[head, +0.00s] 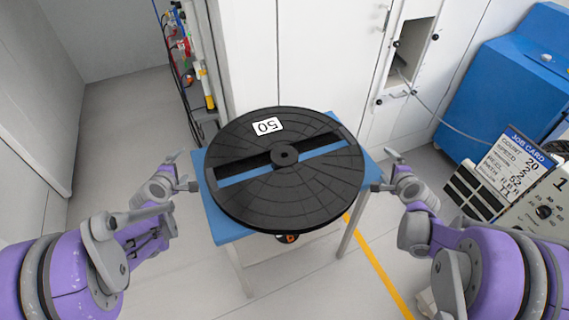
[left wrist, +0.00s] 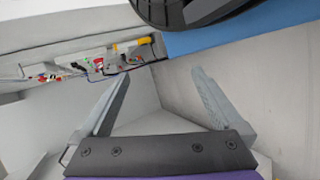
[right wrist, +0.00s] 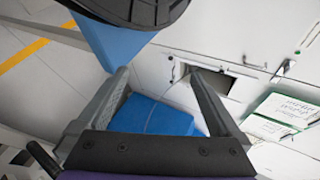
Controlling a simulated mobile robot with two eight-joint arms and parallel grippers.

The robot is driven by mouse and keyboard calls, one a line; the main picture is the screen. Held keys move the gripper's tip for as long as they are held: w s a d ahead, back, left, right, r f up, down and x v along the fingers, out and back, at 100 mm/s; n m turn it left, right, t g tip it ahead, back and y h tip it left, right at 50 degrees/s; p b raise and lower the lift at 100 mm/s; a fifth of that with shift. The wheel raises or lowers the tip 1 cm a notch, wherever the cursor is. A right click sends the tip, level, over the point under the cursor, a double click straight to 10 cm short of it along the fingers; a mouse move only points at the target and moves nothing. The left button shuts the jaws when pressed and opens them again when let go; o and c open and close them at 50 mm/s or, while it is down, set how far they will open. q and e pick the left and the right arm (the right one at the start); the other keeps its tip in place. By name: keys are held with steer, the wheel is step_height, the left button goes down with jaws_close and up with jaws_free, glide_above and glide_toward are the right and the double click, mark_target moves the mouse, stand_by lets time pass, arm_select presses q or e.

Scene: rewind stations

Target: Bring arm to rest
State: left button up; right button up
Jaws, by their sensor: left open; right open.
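My left gripper (head: 182,171) is open and empty at the left side of the blue table, just outside its edge. In the left wrist view its open fingers (left wrist: 160,78) have nothing between them. My right gripper (head: 383,171) is open and empty at the right side of the table; the right wrist view shows its fingers (right wrist: 158,74) apart. A large black reel (head: 290,200) with a white label reading 50 lies flat on the table (head: 221,232), between both grippers. Its rim also shows in the left wrist view (left wrist: 180,10) and right wrist view (right wrist: 130,10). Both grippers appear clear of the reel.
A job card (head: 515,160) stands by a control box at the right. A blue machine (head: 500,90) is behind it. White cabinets (head: 320,60) stand behind the table. Coloured fittings (head: 190,60) hang at the back left. The floor at left is clear.

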arm_select(q)
steer(key=shift+d, duration=0.1)
stand_by(0.3)
steer(key=s+d+r+m+g+h, duration=0.1)
steer(key=s+d+r+m+g, duration=0.15)
steer(key=s+d+m, duration=0.45)
arm_select(e)
steer(key=s+a+r+n+g+y, duration=0.1)
steer(key=s+a+r+n+g, duration=0.15)
steer(key=s+a+n, duration=0.45)
arm_select(q)
steer(key=s+d+m+g, duration=0.2)
steer(key=s+m, duration=0.3)
steer(key=s, duration=0.7)
steer(key=s+d+m+g+y, duration=0.1)
steer(key=s+d+m, duration=0.4)
steer(key=s, duration=0.7)
steer(key=shift+f+m+g, duration=0.2)
steer(key=shift+m+g, duration=0.3)
steer(key=shift+g, duration=0.15)
arm_select(e)
steer(key=s+a+n+g, duration=0.2)
steer(key=s+n, duration=0.3)
steer(key=s, duration=0.7)
steer(key=s+a+n+g+h, duration=0.1)
steer(key=s+a+n, duration=0.4)
steer(key=s, duration=0.6)
steer(key=shift+s+f+n+g, duration=0.2)
steer(key=shift+s+n+g, duration=0.25)
steer(key=shift+g, duration=0.2)
